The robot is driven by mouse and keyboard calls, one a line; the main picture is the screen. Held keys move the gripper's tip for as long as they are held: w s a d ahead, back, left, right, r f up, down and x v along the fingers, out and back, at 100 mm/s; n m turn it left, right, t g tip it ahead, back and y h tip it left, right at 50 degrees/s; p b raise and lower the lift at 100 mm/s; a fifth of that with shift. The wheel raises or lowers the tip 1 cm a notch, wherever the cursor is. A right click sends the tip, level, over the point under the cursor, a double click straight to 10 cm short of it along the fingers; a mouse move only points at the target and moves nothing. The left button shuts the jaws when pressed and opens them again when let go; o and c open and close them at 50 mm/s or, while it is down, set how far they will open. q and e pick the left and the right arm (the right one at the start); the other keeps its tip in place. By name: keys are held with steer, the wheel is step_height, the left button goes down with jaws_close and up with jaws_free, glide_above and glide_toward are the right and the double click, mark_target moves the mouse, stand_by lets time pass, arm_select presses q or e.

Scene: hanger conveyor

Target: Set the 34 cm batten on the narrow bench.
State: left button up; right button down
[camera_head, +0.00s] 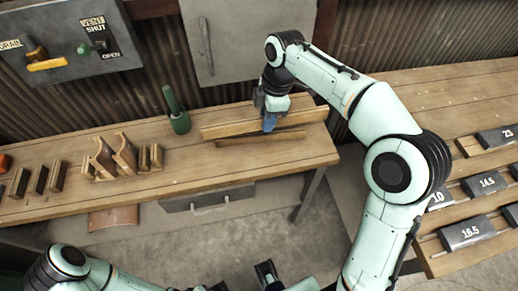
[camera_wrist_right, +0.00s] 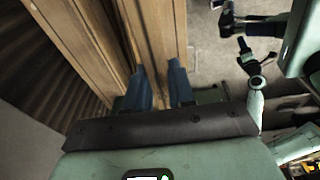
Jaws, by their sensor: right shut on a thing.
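A long pale wooden batten (camera_head: 225,128) lies lengthwise over the right end of the left-hand bench (camera_head: 190,160), which I take as the narrow bench. My right gripper (camera_head: 269,122) is shut on the batten near its middle. In the right wrist view the batten (camera_wrist_right: 158,35) runs between the two blue fingers (camera_wrist_right: 160,88). A dark strip, seemingly its shadow, shows just in front of it. I cannot tell whether the batten touches the bench top. My left arm is at the lower left; its gripper (camera_head: 267,273) seems to show at the bottom edge, jaws unclear.
A green pestle-like object (camera_head: 177,112) stands just left of the batten. Wooden brackets and blocks (camera_head: 115,155) stand farther left. The right-hand bench (camera_head: 465,255) carries dark numbered blocks (camera_head: 465,233). A wall cabinet (camera_head: 225,38) is behind the bench.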

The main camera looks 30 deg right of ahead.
mark_target(264, 158)
step_height(264, 158, down, 16)
steer(key=shift+b, duration=1.2)
steer(key=shift+f, duration=0.15)
steer(key=c, duration=1)
jaws_free()
steer(key=shift+o, duration=0.2)
steer(key=r, duration=0.4)
steer(key=d+r+p, duration=0.1)
steer(key=r, duration=0.3)
steer(key=r+p, duration=0.1)
steer(key=r, duration=0.3)
steer(key=shift+s+d+r, duration=0.1)
steer(key=shift+s+d, duration=0.1)
steer(key=shift+d, duration=0.2)
